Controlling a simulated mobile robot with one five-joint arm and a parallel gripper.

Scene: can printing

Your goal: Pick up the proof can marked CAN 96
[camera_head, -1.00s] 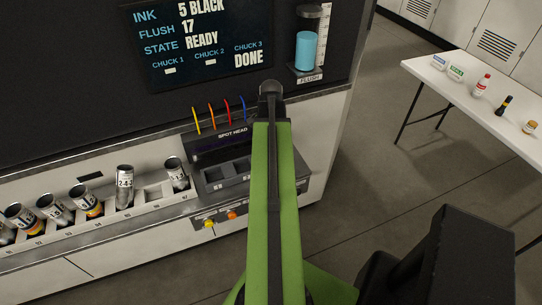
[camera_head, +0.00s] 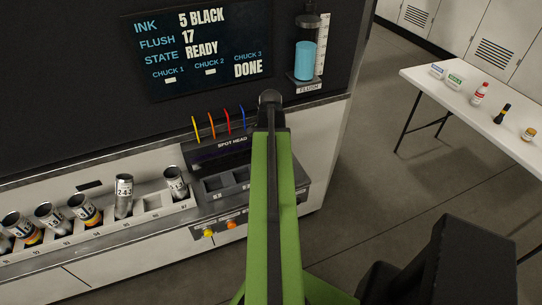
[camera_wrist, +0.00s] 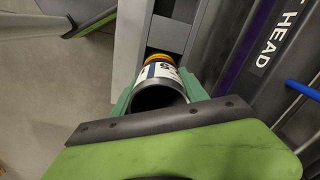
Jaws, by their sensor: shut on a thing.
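A can (camera_wrist: 160,82) with an open dark top, a white label with dark print and an orange band sits between the green fingers of my gripper (camera_wrist: 158,88) in the wrist view. My gripper is shut on it. The label's print is only partly visible, so I cannot read whether it says CAN 96. In the head view my green arm hides the gripper and this can. Several other cans stand tilted in a numbered rack at the left, among them a silver can (camera_head: 123,198) and one with an orange band (camera_head: 86,208).
The spot head (camera_head: 228,145) with coloured hoses is just left of my arm; its dark lettered panel (camera_wrist: 270,45) is close at the right in the wrist view. A white table (camera_head: 470,112) with small bottles stands at the right. Floor between is clear.

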